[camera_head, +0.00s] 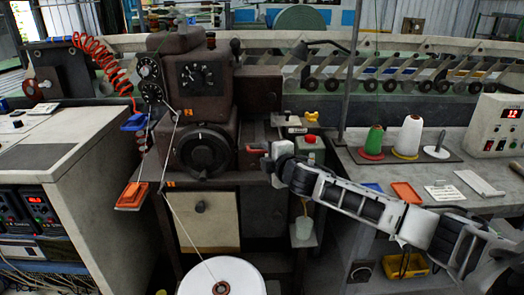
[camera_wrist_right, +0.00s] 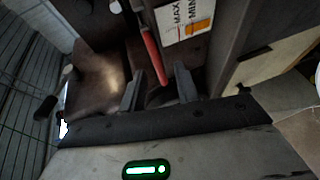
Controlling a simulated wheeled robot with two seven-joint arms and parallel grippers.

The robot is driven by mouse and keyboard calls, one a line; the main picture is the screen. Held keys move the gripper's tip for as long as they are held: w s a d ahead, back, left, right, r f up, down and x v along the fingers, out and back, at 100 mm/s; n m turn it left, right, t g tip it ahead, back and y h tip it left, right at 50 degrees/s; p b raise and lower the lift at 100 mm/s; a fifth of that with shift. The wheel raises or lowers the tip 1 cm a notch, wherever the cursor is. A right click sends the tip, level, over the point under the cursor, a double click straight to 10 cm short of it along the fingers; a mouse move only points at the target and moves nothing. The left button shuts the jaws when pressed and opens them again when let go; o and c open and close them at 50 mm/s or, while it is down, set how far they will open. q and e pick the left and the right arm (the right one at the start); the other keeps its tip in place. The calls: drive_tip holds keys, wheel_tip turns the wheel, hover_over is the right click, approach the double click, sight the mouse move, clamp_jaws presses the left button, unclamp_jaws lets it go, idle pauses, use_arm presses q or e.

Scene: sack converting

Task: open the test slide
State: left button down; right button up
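My right gripper (camera_head: 267,153) reaches in from the right to the front of the dark brown machine (camera_head: 200,105). In the right wrist view its two dark fingers (camera_wrist_right: 158,92) stand apart. A red bar (camera_wrist_right: 152,58) lies just ahead of the gap between them. I cannot tell whether the fingers touch it. In the head view a small red piece (camera_head: 255,149) shows just left of the gripper. It looks like a handle, perhaps the test slide's, but the slide itself is not clear. My left gripper is not in view.
A label with MAX and MIN (camera_wrist_right: 187,20) is near the red bar. A red button box (camera_head: 310,148) stands right of the gripper. Thread cones (camera_head: 408,136) stand on the right bench. A large white spool (camera_head: 222,276) is below the machine.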

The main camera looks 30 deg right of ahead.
sight(263, 152)
drive_tip(key=shift+x, duration=1.55)
clamp_jaws()
drive_tip(key=shift+a, duration=0.15)
